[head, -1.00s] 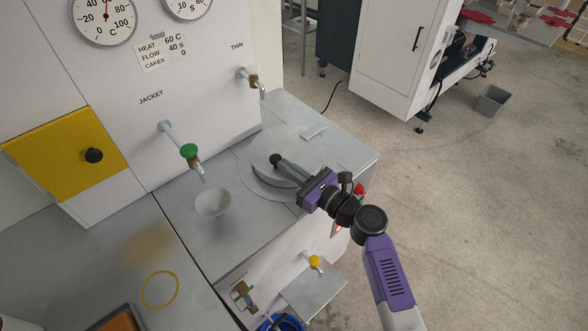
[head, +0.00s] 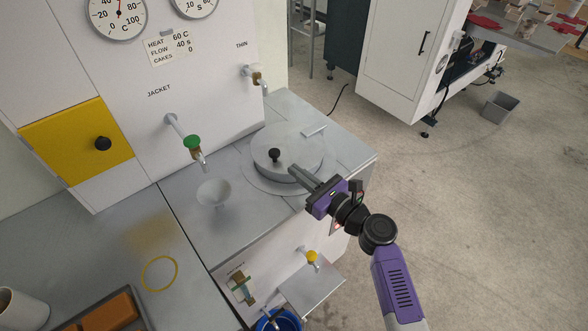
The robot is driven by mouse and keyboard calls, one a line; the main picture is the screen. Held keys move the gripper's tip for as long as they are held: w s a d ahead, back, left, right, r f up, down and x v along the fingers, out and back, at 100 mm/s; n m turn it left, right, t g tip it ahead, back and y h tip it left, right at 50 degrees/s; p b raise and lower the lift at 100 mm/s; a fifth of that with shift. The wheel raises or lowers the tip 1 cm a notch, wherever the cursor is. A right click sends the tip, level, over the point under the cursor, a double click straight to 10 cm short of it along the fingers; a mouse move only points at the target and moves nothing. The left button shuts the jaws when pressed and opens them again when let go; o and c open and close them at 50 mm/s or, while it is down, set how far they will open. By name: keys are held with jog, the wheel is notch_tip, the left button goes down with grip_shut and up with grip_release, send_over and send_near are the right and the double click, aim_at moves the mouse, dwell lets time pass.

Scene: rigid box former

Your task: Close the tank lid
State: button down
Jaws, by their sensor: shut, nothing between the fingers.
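The round grey tank lid (head: 297,146) has a black knob (head: 275,155) near its front edge and a hinge bar (head: 315,130) at the back. It sits on the tank top (head: 250,176) with a pale side band below its upper face. No dark opening shows along its visible front edge. My gripper (head: 292,171) is shut and empty, with its fingers pointing up-left beside the lid's front right edge, a little right of and below the knob. I cannot tell whether the fingertips touch the lid. The fingers hide a small part of the rim.
A funnel (head: 214,191) and a green-handled tap (head: 193,146) stand left of the lid. A second tap (head: 257,78) is behind it. A yellow-handled valve (head: 311,256) and a small shelf (head: 313,290) are on the front. Open floor lies to the right.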

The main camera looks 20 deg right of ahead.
jog(key=shift+s+d+f, duration=0.1)
jog(key=shift+s+f, duration=0.1)
jog(key=shift+s, duration=0.3)
jog(key=v, duration=0.7)
jog(key=shift+s+r+b, duration=0.15)
jog(key=shift+s+b, duration=0.3)
jog(key=s+d+f+n+h, duration=0.1)
jog(key=s+d+n+h, duration=0.4)
jog(key=s+n+h, duration=0.75)
jog(key=s+a+r+n+y, duration=0.1)
jog(key=s+a+r+n, duration=0.1)
jog(key=s+n, duration=0.4)
jog(key=s+a+r+n+g+y, duration=0.1)
jog(key=s+a+r+n+y, duration=0.1)
jog(key=s+n, duration=0.4)
jog(key=s+a+r+n+y, duration=0.2)
jog(key=s+n, duration=0.5)
jog(key=s, duration=0.4)
jog(key=shift+a+r+g, duration=0.3)
jog(key=shift+a+r, duration=0.2)
jog(key=shift+a, duration=0.25)
